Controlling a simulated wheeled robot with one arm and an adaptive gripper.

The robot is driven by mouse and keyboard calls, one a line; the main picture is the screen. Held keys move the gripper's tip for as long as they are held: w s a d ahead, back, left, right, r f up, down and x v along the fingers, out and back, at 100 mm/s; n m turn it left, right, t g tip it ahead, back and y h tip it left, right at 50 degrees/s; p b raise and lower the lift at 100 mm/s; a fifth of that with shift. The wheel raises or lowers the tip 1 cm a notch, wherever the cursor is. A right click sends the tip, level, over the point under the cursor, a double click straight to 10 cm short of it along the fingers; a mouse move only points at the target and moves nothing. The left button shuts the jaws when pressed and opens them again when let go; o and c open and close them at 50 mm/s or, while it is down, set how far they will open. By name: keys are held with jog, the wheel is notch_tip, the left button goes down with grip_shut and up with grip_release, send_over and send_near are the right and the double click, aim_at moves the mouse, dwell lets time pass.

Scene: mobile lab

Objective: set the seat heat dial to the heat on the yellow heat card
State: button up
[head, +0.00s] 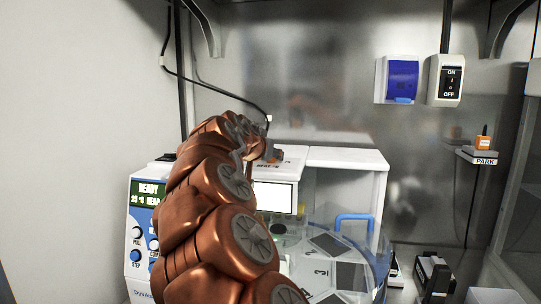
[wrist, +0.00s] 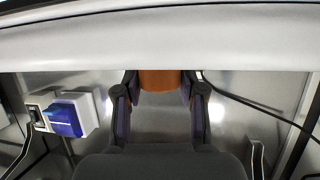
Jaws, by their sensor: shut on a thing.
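My gripper (wrist: 161,100) has its two dark fingers on either side of an orange-brown rounded piece (wrist: 160,80), which looks like the seat heat dial. In the head view, my gripper (head: 272,152) is at the top of the white machine (head: 345,157), by a small label that seems to read HEAT. The dial's pointer and scale are not readable, as my arm and gripper cover much of that spot. I cannot make out a yellow heat card.
A clear round cover over a numbered turntable (head: 322,272) with a blue handle (head: 355,218) is right of my arm. An ON/OFF switch (head: 446,80) and a blue-fronted box (head: 402,80) are on the back wall. A PARK shelf (head: 480,157) holds an orange block.

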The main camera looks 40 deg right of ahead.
jog(key=o, duration=1.2)
jog(key=shift+c, duration=0.2)
jog(key=v, duration=1.2)
jog(key=shift+f, duration=0.1)
